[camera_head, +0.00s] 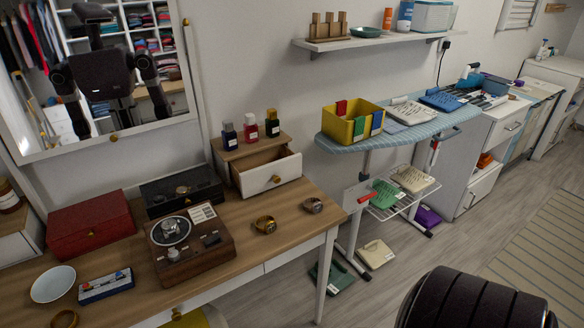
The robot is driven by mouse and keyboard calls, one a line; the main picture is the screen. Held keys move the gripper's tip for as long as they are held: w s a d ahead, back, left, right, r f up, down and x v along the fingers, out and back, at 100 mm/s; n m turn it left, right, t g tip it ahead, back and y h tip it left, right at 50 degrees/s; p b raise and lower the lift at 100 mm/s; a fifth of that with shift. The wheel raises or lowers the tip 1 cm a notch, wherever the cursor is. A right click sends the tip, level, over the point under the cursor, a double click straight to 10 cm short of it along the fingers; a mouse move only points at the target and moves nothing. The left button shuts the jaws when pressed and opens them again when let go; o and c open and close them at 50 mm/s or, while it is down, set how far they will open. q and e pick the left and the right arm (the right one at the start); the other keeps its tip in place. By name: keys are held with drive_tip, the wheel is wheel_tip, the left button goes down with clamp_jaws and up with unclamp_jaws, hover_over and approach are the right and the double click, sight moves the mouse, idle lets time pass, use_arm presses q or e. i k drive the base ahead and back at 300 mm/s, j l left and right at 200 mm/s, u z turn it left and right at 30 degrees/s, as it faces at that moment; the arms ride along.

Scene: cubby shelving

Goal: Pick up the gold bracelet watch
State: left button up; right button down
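A gold bracelet watch (265,224) lies on the wooden dressing table, right of the brown record-player-like box. A second, darker brownish watch (313,205) lies to its right, near the table's right edge. A third small watch-like item (182,190) sits on the black case behind the brown box. Neither gripper shows directly in the head view. The mirror reflects dark robot parts, but no fingers can be made out there.
The table (291,224) has free room around the gold watch. Nearby are the brown box (188,244), black case (206,183), red box (91,225) and a small open drawer unit (266,178) bearing bottles. An ironing board (340,127) stands right of the table.

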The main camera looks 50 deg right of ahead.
sight(271, 228)
drive_tip(key=z, duration=1.25)
drive_tip(key=j, duration=0.4)
drive_tip(key=j+z, duration=0.85)
drive_tip(key=j, duration=0.1)
